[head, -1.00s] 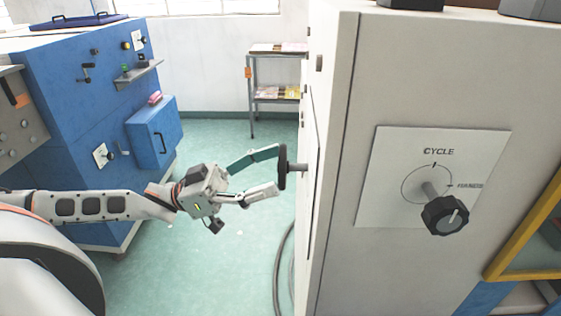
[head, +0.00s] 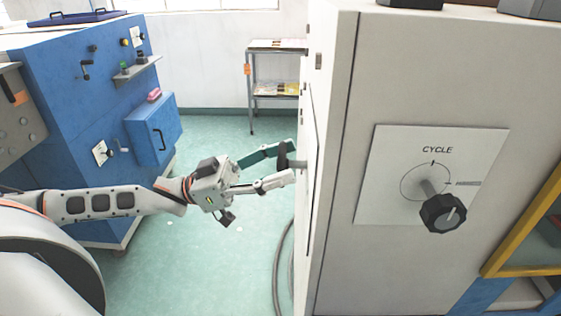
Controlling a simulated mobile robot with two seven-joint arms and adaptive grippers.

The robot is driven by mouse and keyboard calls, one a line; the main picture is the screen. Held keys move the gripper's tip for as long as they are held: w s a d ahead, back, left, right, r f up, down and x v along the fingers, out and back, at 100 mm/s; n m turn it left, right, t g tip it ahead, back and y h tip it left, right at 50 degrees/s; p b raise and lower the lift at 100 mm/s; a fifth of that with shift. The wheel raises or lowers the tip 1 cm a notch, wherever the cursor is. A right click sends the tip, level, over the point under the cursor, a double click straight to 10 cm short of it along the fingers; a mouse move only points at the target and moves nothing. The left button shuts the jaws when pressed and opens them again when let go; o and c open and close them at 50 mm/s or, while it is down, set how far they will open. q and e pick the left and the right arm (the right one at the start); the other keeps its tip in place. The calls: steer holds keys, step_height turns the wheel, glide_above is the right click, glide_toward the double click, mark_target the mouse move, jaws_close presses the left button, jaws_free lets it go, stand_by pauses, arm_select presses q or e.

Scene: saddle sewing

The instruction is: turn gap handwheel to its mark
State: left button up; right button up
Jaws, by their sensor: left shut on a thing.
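The gap handwheel (head: 282,155) is a dark wheel on a short grey shaft. It sticks out from the left side of the large pale machine cabinet (head: 334,110) and shows nearly edge-on. My left gripper (head: 283,164) is shut on the handwheel, one finger at its upper part and one at its lower part. The fingers cover part of the wheel, and its mark cannot be seen from here. My right gripper is not in view.
A CYCLE plate with a black knob (head: 442,212) is on the cabinet's near face. A blue machine (head: 90,110) stands at the left. A small shelf rack (head: 252,100) stands at the back. A hose (head: 279,270) runs near the cabinet's foot. Green floor lies open between the machines.

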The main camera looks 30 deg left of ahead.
arm_select(q)
steer(key=m+g+b, duration=0.1)
steer(key=m, duration=0.2)
steer(key=m+g+h+b, duration=0.1)
steer(key=m+g, duration=0.1)
steer(key=m, duration=0.1)
steer(key=shift+f+b, duration=0.1)
steer(key=shift+b, duration=0.25)
steer(key=m+g+b, duration=0.1)
steer(key=m, duration=0.1)
steer(key=m+g, duration=0.1)
steer(key=m, duration=0.2)
steer(key=shift+g+b, duration=0.4)
steer(key=shift+s+d+m+g, duration=0.1)
steer(key=shift+m+g, duration=0.2)
steer(key=shift+m, duration=0.7)
steer(key=shift+b, duration=0.3)
steer(key=o, duration=1.1)
